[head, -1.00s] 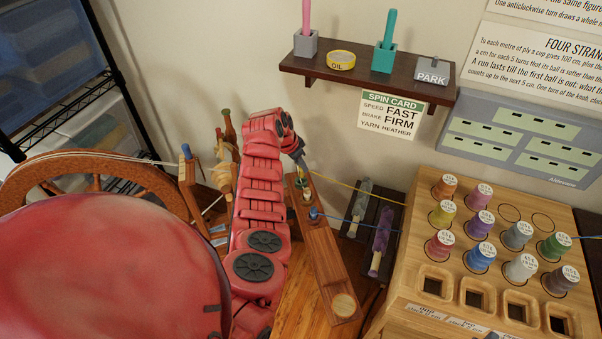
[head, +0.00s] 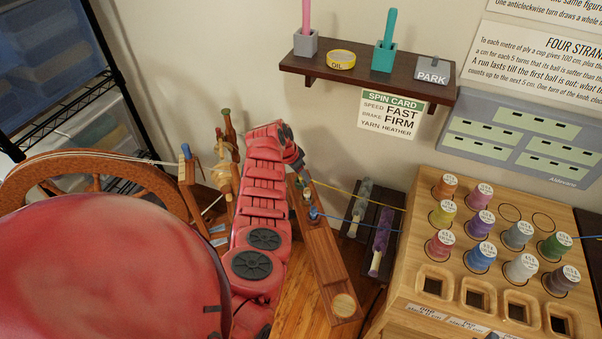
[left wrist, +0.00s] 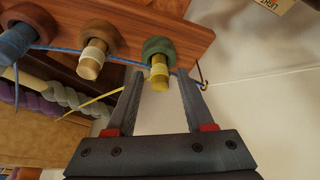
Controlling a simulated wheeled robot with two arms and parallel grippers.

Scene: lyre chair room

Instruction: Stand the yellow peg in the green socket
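In the left wrist view the yellow peg (left wrist: 160,76) stands in the green socket (left wrist: 158,47), its free end toward the camera. A blue cord passes by the socket and a yellow strand runs off to the left from the peg. My left gripper (left wrist: 160,72) is open, with its two fingertips on either side of the peg and gaps between. In the head view my left gripper (head: 299,165) is mostly hidden by its wrist, above the far end of the wooden board (head: 322,252). The peg is too small there to judge. My right gripper is not in view.
A blue peg (left wrist: 16,45) and a cream peg (left wrist: 91,60) stand in neighbouring sockets. A spinning wheel (head: 110,165) is at left, bobbins on dark racks (head: 378,243) at right, and a wall shelf (head: 372,78) above. The wooden spool stand (head: 402,290) fills the right.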

